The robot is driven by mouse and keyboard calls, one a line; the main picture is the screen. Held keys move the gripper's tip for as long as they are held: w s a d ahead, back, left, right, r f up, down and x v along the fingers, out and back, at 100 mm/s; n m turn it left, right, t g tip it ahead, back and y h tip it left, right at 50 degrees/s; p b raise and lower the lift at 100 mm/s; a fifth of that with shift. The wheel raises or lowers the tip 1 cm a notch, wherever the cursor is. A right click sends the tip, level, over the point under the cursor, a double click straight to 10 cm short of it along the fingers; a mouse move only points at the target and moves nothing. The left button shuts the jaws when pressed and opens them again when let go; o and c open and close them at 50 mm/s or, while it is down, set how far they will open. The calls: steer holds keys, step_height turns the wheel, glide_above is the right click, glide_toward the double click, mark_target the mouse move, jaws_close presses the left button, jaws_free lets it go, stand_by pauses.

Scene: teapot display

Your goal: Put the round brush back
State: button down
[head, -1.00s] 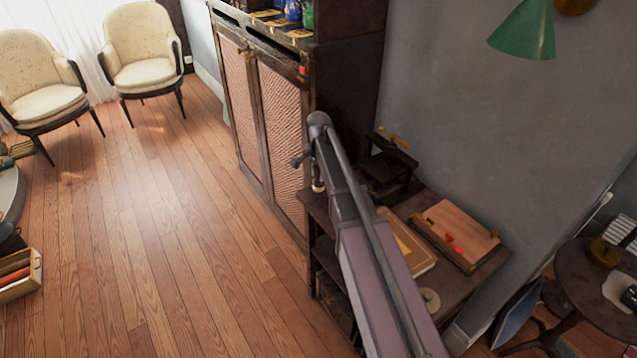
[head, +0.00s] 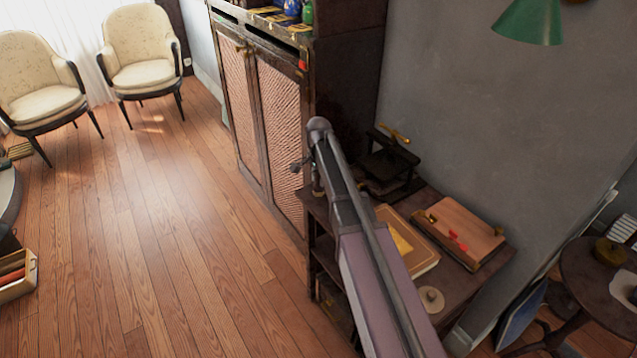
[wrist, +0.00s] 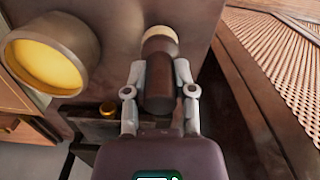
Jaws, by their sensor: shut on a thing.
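The round brush (wrist: 160,85) has a dark brown cylindrical handle and a pale cream end. In the wrist view it is between the two grey fingers of my gripper (wrist: 159,72), which is shut on the handle. The cream end points away from my gripper towards a dark brown surface; I cannot tell whether it touches. In the head view my arm ends above the left end of the dark side table (head: 468,292), beside the cabinet. My arm hides most of the gripper and brush there.
The cabinet (head: 277,130) with woven door panels stands close on the left. A dark press-like object (head: 390,165), a book (head: 408,245) and a wooden box (head: 460,228) occupy the table. A round yellow-faced object (wrist: 45,60) is left of the brush. The floor left is open.

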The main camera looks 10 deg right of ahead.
steer(key=shift+f, duration=0.2)
steer(key=shift+c, duration=2.2)
jaws_free()
steer(key=shift+r, duration=0.25)
step_height(320, 180, up, 12)
steer(key=p, duration=1.2)
steer(key=s+n, duration=1.1)
steer(key=s, duration=1.4)
steer(key=shift+s+n, duration=0.15)
steer(key=shift+n, duration=0.25)
